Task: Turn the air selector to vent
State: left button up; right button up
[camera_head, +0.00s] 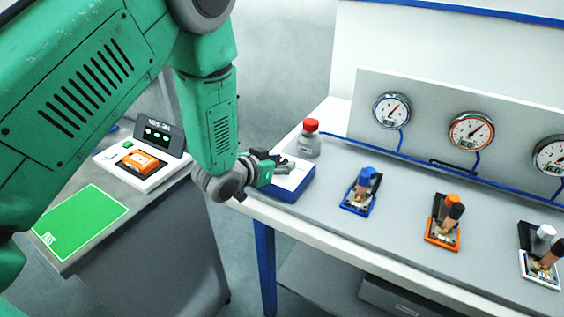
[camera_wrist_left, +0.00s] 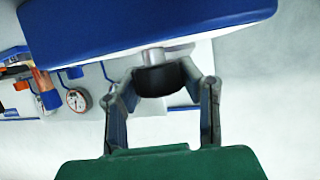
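A blue box with a white top (camera_head: 290,185) stands at the left end of the bench. My left gripper (camera_head: 270,168) is at its left side. In the left wrist view the blue box (camera_wrist_left: 150,25) fills the top, and a short silver shaft with a black knob (camera_wrist_left: 160,80), probably the air selector, sticks out from it. The left gripper (camera_wrist_left: 160,77) has a fingertip against each side of the knob and appears shut on it. In the head view the knob is hidden, and I cannot read any vent marking. My right gripper is not in view.
Blue (camera_head: 362,190), orange (camera_head: 444,222) and white (camera_head: 541,255) valve units sit along the bench, below gauges (camera_head: 392,110).

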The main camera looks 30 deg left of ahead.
pick_arm(q)
jog(key=m+g+h+p, duration=0.1)
jog(key=m+h, duration=0.1)
jog(key=m+g+h, duration=0.1)
jog(key=m+h, duration=0.2)
jog(key=shift+m+g+h+p, duration=0.3)
jog(key=shift+g+p, duration=0.1)
jog(key=shift+o, duration=0.2)
jog(key=shift+m+g+h, duration=1.3)
jog(key=shift+m+g, duration=0.2)
jog(key=shift+m, duration=0.1)
jog(key=shift+p, duration=0.3)
jog(key=shift+c, duration=0.2)
jog(key=o, duration=1.2)
jog(key=shift+o, duration=0.2)
jog(key=shift+a, duration=0.15)
